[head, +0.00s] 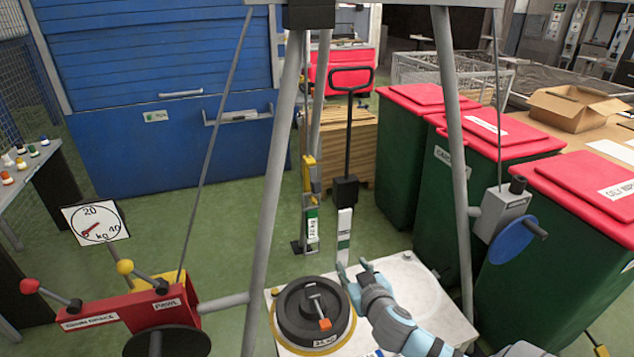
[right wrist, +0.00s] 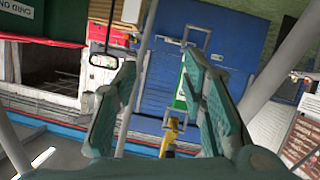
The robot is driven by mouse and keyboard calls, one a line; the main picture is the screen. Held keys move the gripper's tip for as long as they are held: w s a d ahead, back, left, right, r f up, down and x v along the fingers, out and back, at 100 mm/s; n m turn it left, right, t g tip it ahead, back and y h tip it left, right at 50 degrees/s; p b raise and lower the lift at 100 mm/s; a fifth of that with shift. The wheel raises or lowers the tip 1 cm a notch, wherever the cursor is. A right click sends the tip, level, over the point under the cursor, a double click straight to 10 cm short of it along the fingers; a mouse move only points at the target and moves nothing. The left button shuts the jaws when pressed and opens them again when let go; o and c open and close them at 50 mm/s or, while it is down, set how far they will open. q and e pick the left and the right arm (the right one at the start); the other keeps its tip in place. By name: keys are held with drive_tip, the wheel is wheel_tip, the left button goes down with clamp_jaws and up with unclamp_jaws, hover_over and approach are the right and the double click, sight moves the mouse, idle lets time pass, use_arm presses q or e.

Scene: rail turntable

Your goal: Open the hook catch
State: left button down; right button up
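A dark round weight (head: 296,316) marked in kg sits on a pale square plate (head: 410,284). A small grey lever with an orange tip (head: 324,324) lies on its top; I cannot tell for certain whether this is the hook catch. A yellow upright piece (head: 310,176) with a green and white labelled lower part stands behind the plate, and yellow parts also show in the right wrist view (right wrist: 172,128). My right gripper (head: 354,266) is open and empty, right of the weight and apart from the lever. Its two spread fingers show in the right wrist view (right wrist: 160,66). My left gripper is out of view.
Grey tripod legs (head: 272,190) rise around the plate. A red winch box (head: 130,308) with levers and a dial (head: 95,222) stands left. A blue handwheel (head: 512,242) hangs right, before green bins with red lids (head: 500,135).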

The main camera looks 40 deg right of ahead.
sight(318, 184)
drive_tip(key=a+r+m+t, duration=0.1)
drive_tip(key=a+r+t, duration=0.15)
drive_tip(key=r, duration=0.65)
drive_tip(key=a+r+t, duration=0.2)
drive_tip(key=a+r, duration=0.1)
drive_tip(key=r, duration=0.6)
drive_tip(key=b+x, duration=0.5)
drive_tip(key=x, duration=0.2)
drive_tip(key=b+x, duration=0.5)
drive_tip(key=x, duration=0.2)
drive_tip(key=shift+w+r, duration=0.15)
drive_tip(key=shift+r, duration=0.1)
drive_tip(key=shift+c, duration=0.2)
clamp_jaws()
